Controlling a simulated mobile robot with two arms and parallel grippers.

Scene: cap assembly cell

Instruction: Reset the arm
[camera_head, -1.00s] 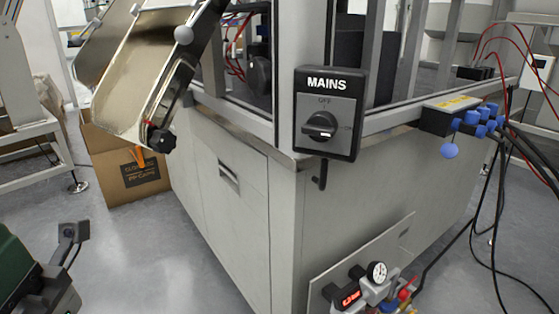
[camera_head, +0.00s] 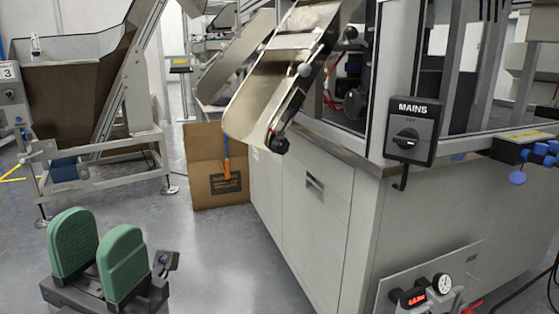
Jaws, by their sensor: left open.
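My left gripper (camera_head: 98,258) is at the lower left of the head view, with two green padded fingers pointing up. The fingers stand apart with a gap between them, and I see nothing held there. It is over the grey floor, apart from the machine cabinet and the cardboard box. My right gripper is not in the picture.
A grey machine cabinet (camera_head: 320,225) with a MAINS switch (camera_head: 410,132) fills the right side. A metal chute (camera_head: 270,95) slopes down over a cardboard box (camera_head: 205,150). A hopper (camera_head: 60,90) on a frame stands at the back left. Floor between is clear.

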